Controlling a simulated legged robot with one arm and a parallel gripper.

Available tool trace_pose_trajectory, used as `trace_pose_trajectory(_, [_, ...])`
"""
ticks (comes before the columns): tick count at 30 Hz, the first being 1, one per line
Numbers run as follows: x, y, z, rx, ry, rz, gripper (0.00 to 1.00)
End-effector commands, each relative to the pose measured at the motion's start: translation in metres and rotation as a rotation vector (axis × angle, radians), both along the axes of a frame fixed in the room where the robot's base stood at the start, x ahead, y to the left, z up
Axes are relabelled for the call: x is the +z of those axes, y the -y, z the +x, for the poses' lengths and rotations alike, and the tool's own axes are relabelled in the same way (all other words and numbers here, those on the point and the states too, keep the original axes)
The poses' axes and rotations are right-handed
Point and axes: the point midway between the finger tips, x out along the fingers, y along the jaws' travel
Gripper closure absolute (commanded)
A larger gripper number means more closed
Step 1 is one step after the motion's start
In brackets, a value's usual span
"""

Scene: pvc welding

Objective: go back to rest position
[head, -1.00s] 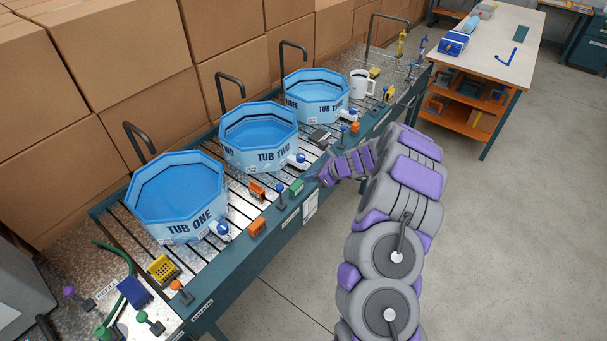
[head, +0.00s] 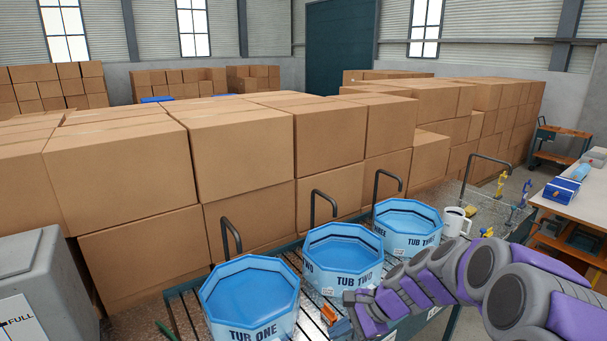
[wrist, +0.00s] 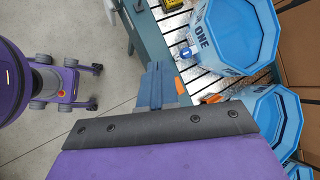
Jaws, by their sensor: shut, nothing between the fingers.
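My gripper (wrist: 158,84) shows in the wrist view with its blue-grey fingers together and nothing between them. In the head view my gripper (head: 341,328) is at the lower middle, at the end of my purple and grey arm, in front of TUB TWO (head: 345,262). TUB ONE (head: 250,300) is to its left, and a third blue tub (head: 408,232) stands farther back right. In the wrist view TUB ONE (wrist: 228,35) is at upper right, apart from the fingers.
The slatted bench (head: 180,310) carries the tubs, a white mug (head: 456,222) and bent black pipes. Large cardboard boxes (head: 240,150) stack behind it. A grey bin (head: 45,290) stands at left. A pale worktable (head: 575,205) is at right. Open floor (wrist: 70,30) shows in the wrist view.

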Motion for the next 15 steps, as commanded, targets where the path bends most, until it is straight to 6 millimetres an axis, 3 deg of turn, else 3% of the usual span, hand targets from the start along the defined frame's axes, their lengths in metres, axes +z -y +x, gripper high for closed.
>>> trace_pose_trajectory(7, [0.018,-0.02,-0.092,0.346,0.092,-0.155,1.0])
trace_pose_trajectory(15, [0.021,-0.009,-0.188,0.683,0.155,-0.332,1.0])
